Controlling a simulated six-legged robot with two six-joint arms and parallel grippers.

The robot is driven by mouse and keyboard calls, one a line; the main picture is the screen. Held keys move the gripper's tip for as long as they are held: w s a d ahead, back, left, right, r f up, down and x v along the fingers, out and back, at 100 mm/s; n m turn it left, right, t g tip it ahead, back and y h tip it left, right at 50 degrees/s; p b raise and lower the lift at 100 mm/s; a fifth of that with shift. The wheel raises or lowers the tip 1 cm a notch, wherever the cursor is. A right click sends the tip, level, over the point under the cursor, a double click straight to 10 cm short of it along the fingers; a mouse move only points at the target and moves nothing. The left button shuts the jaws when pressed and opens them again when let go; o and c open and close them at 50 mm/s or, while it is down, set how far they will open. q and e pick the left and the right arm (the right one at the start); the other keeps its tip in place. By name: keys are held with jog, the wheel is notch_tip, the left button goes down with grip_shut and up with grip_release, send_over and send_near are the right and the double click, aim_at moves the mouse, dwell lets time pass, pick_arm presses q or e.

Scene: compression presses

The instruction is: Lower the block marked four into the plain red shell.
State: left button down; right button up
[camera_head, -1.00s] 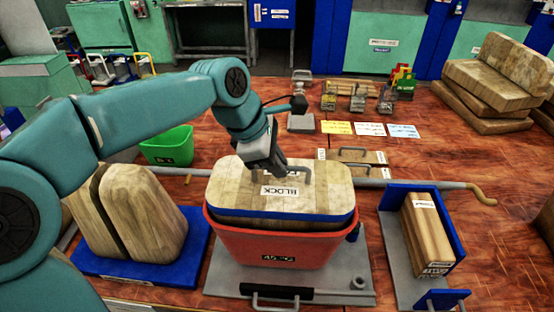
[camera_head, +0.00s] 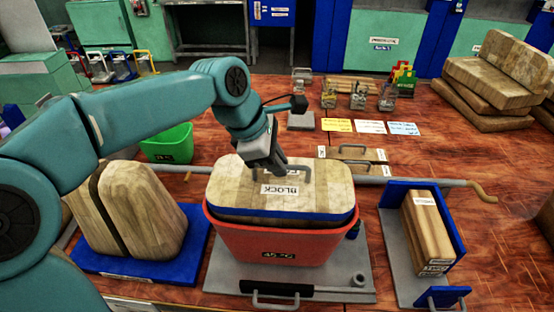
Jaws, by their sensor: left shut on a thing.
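The wooden block (camera_head: 320,190) has a blue band along its lower edge and a white label reading "BLOCK"; a second label behind it is partly hidden by my gripper. My left gripper (camera_head: 280,168) is shut on the block's metal handle on top. The red shell (camera_head: 270,245) stands on a grey plate (camera_head: 225,272) and has a dark tag on its front. The block sits partly inside the shell's mouth, its top above the rim. Whether it touches the bottom is hidden. My right gripper is not in view.
Two wooden blocks (camera_head: 150,215) stand on a blue tray at left. A grey and blue holder (camera_head: 398,265) with wooden pieces is at right.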

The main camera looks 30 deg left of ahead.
pick_arm(q)
jog(key=c, duration=1.1)
grip_release()
jog(key=shift+s, duration=0.1)
jog(key=shift+f, duration=0.2)
jog(key=shift+r, duration=0.1)
jog(key=p+v, duration=0.1)
jog(key=v, duration=1.5)
jog(key=shift+r, duration=0.25)
jog(key=shift+s, duration=0.15)
